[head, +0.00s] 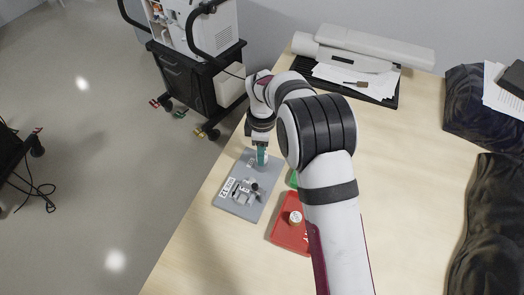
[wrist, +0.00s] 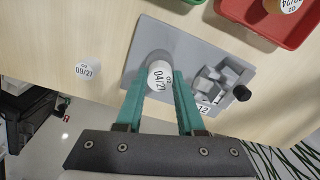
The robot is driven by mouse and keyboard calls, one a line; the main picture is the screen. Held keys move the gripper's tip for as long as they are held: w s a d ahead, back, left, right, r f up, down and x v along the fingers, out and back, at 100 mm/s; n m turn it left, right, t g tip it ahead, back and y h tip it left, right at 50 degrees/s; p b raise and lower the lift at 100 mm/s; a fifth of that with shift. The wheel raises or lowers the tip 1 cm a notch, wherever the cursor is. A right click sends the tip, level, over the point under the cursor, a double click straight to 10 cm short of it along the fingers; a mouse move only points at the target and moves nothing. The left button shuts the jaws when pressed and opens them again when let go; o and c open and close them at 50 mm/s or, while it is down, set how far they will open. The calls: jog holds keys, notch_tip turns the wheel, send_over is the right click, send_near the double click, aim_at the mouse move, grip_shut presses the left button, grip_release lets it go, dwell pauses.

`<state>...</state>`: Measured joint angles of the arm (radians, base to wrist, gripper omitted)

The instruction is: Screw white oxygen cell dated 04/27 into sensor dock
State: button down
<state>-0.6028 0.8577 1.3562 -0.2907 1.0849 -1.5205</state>
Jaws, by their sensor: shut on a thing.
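The cell is over the far end of the grey plate (head: 231,207), beside the grey bracket fixture with a black knob (wrist: 241,93). A pale rounded part shows just behind the cell; whether it is the dock, and whether the cell touches it, I cannot tell. In the head view my gripper (head: 262,156) points down at the plate's far end.
A white cell marked 09/27 (wrist: 87,70) stands on the bare table. A red tray (head: 284,237) holds another white cell (head: 295,216); a green tray (head: 294,180) is partly hidden by my arm. The table edge drops to the floor at the left.

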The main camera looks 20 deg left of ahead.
jog(key=m, duration=0.6)
jog(key=m, duration=0.6)
jog(key=shift+f, duration=0.1)
jog(key=c, duration=0.6)
grip_release()
jog(key=shift+c, duration=0.2)
